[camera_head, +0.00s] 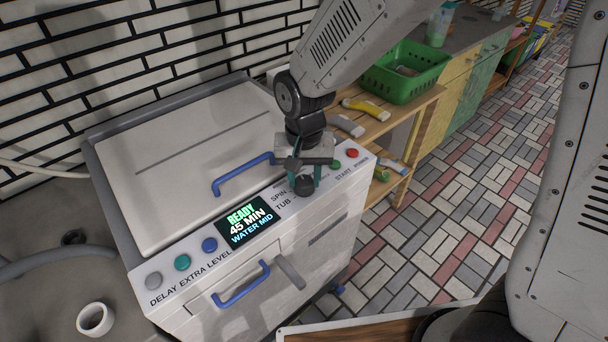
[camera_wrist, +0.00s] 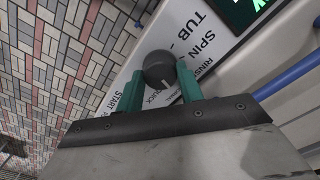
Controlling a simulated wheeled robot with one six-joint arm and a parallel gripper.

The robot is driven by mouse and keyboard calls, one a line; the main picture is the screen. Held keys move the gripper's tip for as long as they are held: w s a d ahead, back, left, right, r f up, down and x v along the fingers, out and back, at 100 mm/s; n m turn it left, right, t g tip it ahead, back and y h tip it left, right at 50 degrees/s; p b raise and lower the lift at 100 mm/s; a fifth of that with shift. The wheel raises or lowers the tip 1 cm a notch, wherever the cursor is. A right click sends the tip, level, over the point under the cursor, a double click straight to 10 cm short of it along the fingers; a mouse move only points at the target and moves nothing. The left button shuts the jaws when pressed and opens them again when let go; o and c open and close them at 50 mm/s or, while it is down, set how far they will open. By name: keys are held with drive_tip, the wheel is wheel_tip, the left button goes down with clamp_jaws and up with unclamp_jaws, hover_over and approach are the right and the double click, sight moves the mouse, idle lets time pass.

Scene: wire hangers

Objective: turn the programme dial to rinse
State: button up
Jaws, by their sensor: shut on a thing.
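The programme dial (camera_head: 304,187) is a dark round knob on the washer's sloping front panel, right of the display. It also shows in the wrist view (camera_wrist: 159,68), with a short pale mark on its face near the gripper side. My gripper (camera_head: 304,180) has teal fingers and is shut on the dial, one finger on each side, as the wrist view (camera_wrist: 158,82) also shows. The labels TUB, SPIN and RINSE (camera_wrist: 203,72) are printed around the dial. QUICK is partly hidden by a finger. I cannot tell exactly which label the mark points at.
The display (camera_head: 247,220) reads READY, 45 MIN, WATER MID. A blue lid handle (camera_head: 240,172) stands just left of my gripper. Red (camera_head: 352,153) and green buttons sit to the right. A green basket (camera_head: 408,75) and brushes lie on the wooden shelf behind.

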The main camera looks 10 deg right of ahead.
sight(304, 181)
drive_tip(key=n, duration=0.6)
drive_tip(key=shift+w+r+n, duration=0.1)
drive_tip(key=shift+n, duration=0.2)
idle(0.4)
drive_tip(key=o, duration=1)
wheel_tip(304, 181, up, 8)
drive_tip(key=shift+f, duration=0.1)
